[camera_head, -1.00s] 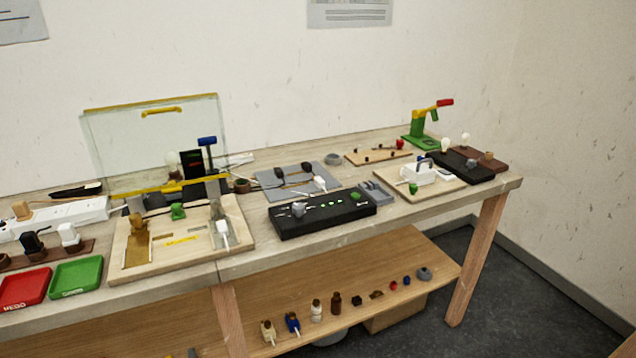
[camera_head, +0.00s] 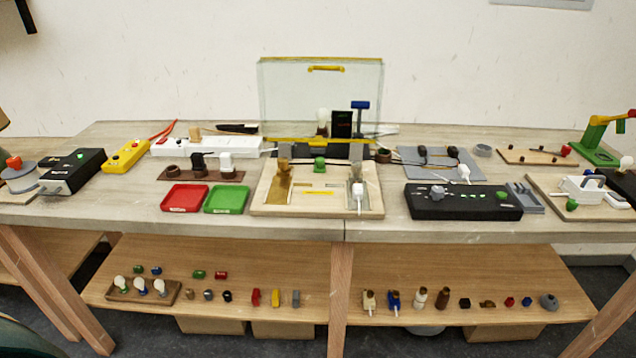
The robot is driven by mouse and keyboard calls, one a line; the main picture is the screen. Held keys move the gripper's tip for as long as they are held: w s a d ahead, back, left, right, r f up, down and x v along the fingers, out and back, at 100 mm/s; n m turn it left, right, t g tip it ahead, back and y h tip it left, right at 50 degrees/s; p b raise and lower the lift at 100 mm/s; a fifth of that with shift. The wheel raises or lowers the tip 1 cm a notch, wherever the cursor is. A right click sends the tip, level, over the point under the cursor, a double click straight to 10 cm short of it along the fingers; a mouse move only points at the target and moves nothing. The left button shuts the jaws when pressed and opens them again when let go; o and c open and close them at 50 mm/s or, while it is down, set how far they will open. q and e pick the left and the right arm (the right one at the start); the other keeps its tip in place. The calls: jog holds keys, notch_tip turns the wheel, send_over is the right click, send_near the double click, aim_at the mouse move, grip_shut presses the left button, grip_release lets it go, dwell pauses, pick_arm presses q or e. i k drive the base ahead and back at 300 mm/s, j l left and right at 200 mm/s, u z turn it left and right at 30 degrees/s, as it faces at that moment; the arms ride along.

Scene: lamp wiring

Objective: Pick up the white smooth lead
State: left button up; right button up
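Several white plug-like pieces show, and I cannot tell which belongs to the white smooth lead. One white plug (camera_head: 226,162) stands in the brown rack (camera_head: 178,175) beside a black plug (camera_head: 198,163). Another white piece (camera_head: 359,198) sits at the right side of the wooden fixture board (camera_head: 275,208). A third white piece (camera_head: 464,173) lies on the grey mat (camera_head: 415,171), near black pieces with dark cords. Neither of my grippers is in view.
A clear hinged shield (camera_head: 290,100) stands at the back of the fixture. Red (camera_head: 185,198) and green (camera_head: 227,200) trays lie at the front edge. A black box (camera_head: 462,203) stands to the right. A lower shelf (camera_head: 440,275) holds bulbs and small parts.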

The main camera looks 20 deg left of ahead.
aim_at(462, 170)
jog(key=i+l+u, duration=0.6)
jog(key=l+u, duration=0.15)
jog(key=l, duration=0.15)
